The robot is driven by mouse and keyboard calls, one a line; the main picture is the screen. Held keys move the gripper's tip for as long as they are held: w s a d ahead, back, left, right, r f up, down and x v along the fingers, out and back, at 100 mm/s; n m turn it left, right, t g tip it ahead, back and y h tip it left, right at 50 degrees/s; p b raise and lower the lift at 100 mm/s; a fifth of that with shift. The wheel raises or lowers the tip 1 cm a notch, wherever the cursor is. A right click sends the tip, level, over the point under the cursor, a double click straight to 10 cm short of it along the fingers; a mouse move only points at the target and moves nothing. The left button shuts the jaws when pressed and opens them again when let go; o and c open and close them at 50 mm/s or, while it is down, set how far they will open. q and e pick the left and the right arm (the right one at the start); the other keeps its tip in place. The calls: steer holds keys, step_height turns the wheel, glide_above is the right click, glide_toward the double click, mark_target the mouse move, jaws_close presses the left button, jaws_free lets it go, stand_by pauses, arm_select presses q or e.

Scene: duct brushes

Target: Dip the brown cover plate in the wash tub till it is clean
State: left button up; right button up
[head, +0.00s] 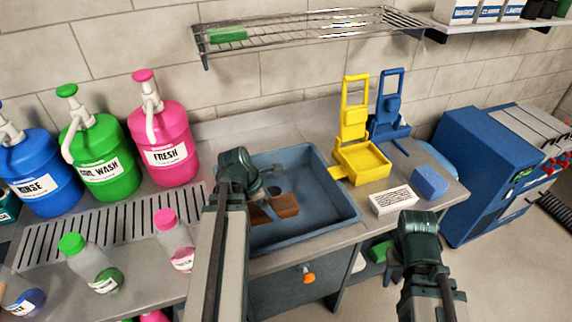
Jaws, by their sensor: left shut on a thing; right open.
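The brown cover plate (285,205) is in the blue wash tub (340,208), at the tub's left part. My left gripper (262,200) reaches over the tub's left wall and is shut on the plate. The gripper and arm hide part of the plate, and I cannot tell whether it touches the tub floor. A dark round spot shows on the tub floor behind the plate. My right gripper (392,270) is open and empty, in front of the counter's right part, clear of the tub.
Blue, green (105,165) and pink (163,135) pump jugs stand at the left, with small bottles (95,265) before them. Right of the tub are a yellow tray stand (362,160), a white block (393,200) and a blue sponge (429,182). A wire shelf (310,30) hangs above.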

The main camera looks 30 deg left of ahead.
arm_select(q)
steer(key=w+a+r, duration=0.1)
steer(key=w+a, duration=0.2)
steer(key=w, duration=1)
steer(key=shift+a+n+p, duration=0.3)
steer(key=shift+a+p, duration=0.1)
steer(key=shift+p, duration=0.05)
step_height(320, 180, down, 16)
steer(key=b, duration=1.6)
steer(key=shift+f, duration=0.15)
stand_by(0.7)
step_height(320, 180, up, 16)
steer(key=p, duration=1.5)
steer(key=shift+f, duration=0.25)
stand_by(0.7)
